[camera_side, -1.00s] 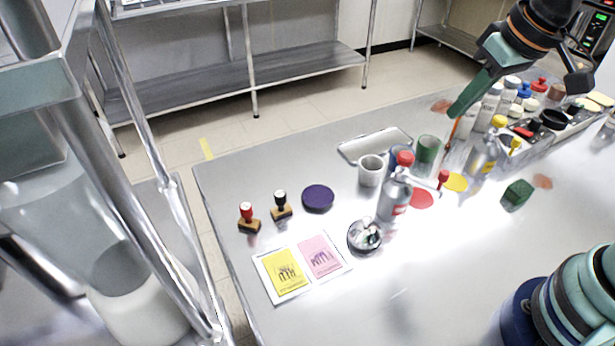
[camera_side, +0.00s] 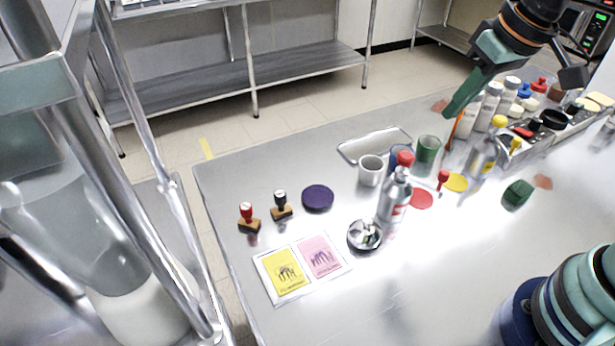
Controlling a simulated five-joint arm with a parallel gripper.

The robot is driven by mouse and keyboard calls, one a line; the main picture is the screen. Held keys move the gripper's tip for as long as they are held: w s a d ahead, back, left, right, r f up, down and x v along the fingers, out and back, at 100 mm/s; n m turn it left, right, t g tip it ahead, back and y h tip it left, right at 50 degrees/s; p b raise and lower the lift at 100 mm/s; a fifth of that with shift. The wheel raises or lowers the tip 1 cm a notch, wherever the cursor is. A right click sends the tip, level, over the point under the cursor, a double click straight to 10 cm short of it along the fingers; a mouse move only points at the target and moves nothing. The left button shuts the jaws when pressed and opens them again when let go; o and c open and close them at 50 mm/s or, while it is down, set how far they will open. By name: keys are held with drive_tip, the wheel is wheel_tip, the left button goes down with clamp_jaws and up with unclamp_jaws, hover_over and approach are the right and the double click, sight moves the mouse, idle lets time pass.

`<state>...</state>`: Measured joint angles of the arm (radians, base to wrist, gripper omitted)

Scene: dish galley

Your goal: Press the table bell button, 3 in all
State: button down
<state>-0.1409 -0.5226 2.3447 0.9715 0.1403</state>
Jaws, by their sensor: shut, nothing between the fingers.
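The table bell (camera_side: 364,236), a silver dome on a dark round base, sits on the metal table in front of the silver bottle. Its button is too small to make out clearly. My gripper (camera_side: 449,112) is shut and empty, its green fingers pointing down and left. It is raised at the back of the table, above and right of the bell in the picture and well apart from it.
A silver bottle (camera_side: 393,200) with a red top stands right behind the bell. A white cup (camera_side: 370,170), green cup (camera_side: 427,150) and purple disc (camera_side: 318,198) are behind. Printed cards (camera_side: 303,267) lie left of the bell.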

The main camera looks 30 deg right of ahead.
sight(368, 218)
drive_tip(key=w+a+f+g, duration=0.1)
drive_tip(key=a+f+g, duration=0.3)
drive_tip(key=a, duration=0.8)
drive_tip(key=shift+w+h, duration=0.2)
drive_tip(key=shift+h, duration=0.1)
drive_tip(key=shift+a+f, duration=0.1)
drive_tip(key=shift+f, duration=0.05)
wheel_tip(368, 218, down, 14)
